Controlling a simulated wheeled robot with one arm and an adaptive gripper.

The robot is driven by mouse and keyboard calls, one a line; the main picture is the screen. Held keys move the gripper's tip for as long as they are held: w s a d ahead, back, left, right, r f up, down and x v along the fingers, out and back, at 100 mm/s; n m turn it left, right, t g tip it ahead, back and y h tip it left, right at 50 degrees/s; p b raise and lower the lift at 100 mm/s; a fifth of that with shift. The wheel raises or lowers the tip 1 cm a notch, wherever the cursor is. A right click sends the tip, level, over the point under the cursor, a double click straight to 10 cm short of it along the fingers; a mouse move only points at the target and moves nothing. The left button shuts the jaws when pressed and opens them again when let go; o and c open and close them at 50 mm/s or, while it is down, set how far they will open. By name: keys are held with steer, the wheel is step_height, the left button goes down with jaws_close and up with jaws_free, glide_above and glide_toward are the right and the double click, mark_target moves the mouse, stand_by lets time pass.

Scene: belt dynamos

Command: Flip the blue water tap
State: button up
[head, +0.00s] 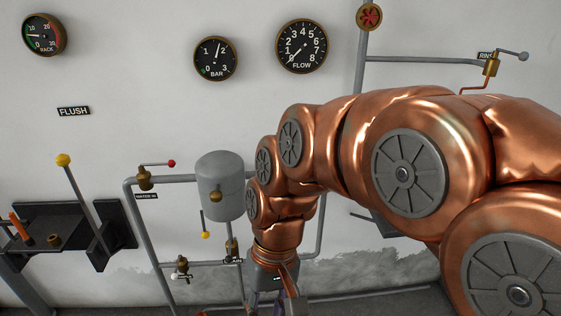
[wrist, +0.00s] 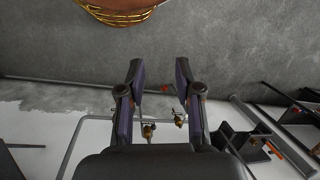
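No blue tap handle can be made out in either view; my arm covers part of the pipework. Brass taps show on the wall pipes in the head view: one with a red-tipped lever (head: 145,178), one with a yellow-tipped lever (head: 205,222) hanging down by the grey tank (head: 220,180), and a white-handled one (head: 181,267) low down. My gripper (wrist: 159,66) is open and empty in the wrist view, fingers apart. Two small brass taps (wrist: 148,131) (wrist: 180,121) show beyond, between the fingers. In the head view my gripper points down, partly cut off at the bottom edge.
A dark bracket with a long yellow-knobbed lever (head: 83,205) stands at the left. Gauges (head: 215,59) hang above. A grey-knobbed tap (head: 491,64) sits on the upper right pipe, with a red wheel valve (head: 369,16) nearby.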

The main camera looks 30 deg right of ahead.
steer(key=w+d+r+m+t+y+b, duration=0.1)
steer(key=w+r+m+y, duration=0.25)
steer(key=w, duration=0.75)
steer(key=w+r+m+t+y+b, duration=0.1)
steer(key=w+r+m+y+b, duration=0.2)
steer(key=w, duration=0.9)
steer(key=w+d+m+t+y+b, duration=0.1)
steer(key=w+d+m+t+y, duration=0.15)
steer(key=w+d, duration=0.5)
steer(key=w+d+m+t+y, duration=0.1)
steer(key=w+d+t, duration=0.25)
steer(key=d, duration=0.65)
steer(key=w+d+f+m+t+b, duration=0.1)
steer(key=d+f+m+t, duration=0.15)
steer(key=d, duration=0.75)
steer(key=w+d+f+m+t+b, duration=0.1)
steer(key=d+f+t, duration=0.15)
steer(key=d, duration=0.65)
steer(key=f+p+x, duration=0.1)
steer(key=x, duration=1)
steer(key=shift+f+g+h, duration=0.3)
steer(key=shift+g+h, duration=0.1)
steer(key=shift+w, duration=0.1)
jaws_close()
